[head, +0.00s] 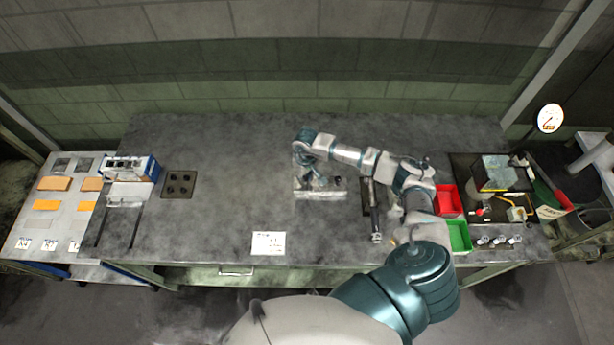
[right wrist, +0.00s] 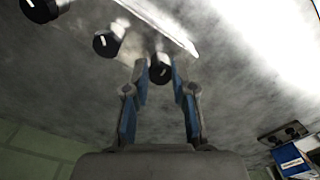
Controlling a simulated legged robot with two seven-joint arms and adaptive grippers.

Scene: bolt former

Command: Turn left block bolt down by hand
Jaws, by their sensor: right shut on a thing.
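A pale metal block (head: 328,190) lies on the grey bench near its middle. My right gripper (head: 306,168) points down over the left end of this block, and the wrist hides part of it. In the right wrist view, my right gripper (right wrist: 157,66) has its two blue-grey fingers shut on a black round-headed bolt, the left block bolt (right wrist: 160,73). Two more black bolts, a middle one (right wrist: 107,43) and a far one (right wrist: 40,8), stand in a row with it on the block. How deep the held bolt sits is not clear. My left gripper is not in view.
A dark tool (head: 375,210) lies just right of the block, below my forearm. A red bin (head: 449,200) and a green bin (head: 460,237) stand further right. A white note (head: 268,243) lies at the front edge. The bench left of the block is mostly clear.

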